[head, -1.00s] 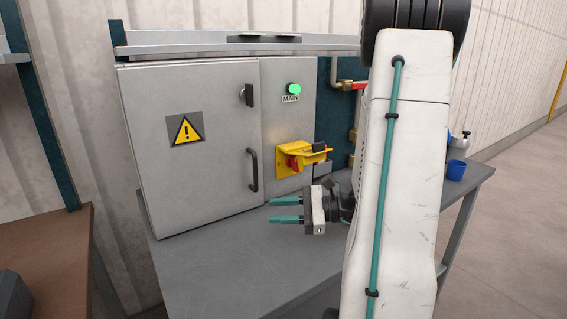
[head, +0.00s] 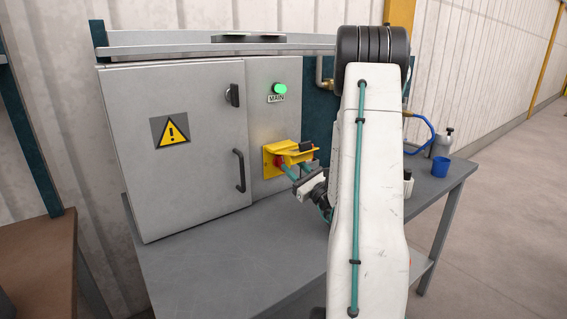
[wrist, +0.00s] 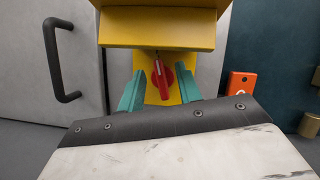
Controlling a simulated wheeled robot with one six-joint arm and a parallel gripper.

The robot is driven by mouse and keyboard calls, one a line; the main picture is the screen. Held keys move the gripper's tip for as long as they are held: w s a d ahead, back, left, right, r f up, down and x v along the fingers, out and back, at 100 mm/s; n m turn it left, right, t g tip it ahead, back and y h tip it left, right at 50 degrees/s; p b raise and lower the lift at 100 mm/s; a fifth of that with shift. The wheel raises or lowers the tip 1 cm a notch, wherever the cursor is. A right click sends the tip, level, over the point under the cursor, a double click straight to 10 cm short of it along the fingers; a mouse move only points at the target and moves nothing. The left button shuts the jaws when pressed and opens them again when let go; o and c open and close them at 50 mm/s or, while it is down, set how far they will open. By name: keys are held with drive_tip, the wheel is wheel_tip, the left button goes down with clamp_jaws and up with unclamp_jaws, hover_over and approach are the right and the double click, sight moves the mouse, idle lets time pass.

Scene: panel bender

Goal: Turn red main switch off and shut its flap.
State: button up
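The red main switch (wrist: 161,80) sits on a yellow plate on the grey cabinet front, under the MAIN label. Its handle points roughly down, slightly tilted, in the wrist view. The yellow flap (head: 292,151) stands out from the plate above the switch, raised, and it also spans the top of the wrist view (wrist: 158,27). My gripper (wrist: 160,92) is open, with one teal finger on each side of the red handle and a gap to it on both sides. In the head view the fingers (head: 290,172) reach in under the flap, partly hiding the switch.
A green lamp (head: 280,88) glows above the MAIN label. A black door handle (head: 239,170) juts out left of the switch. An orange-red tag (wrist: 241,85) is right of it in the wrist view. A blue cup (head: 441,166) stands on the bench at right. The front benchtop is clear.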

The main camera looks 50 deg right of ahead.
sight(283, 161)
drive_tip(key=w, duration=0.4)
drive_tip(key=shift+d, duration=0.2)
drive_tip(key=shift+w+d+r, duration=0.1)
drive_tip(key=shift+w+r, duration=0.15)
drive_tip(key=shift+w, duration=0.2)
clamp_jaws()
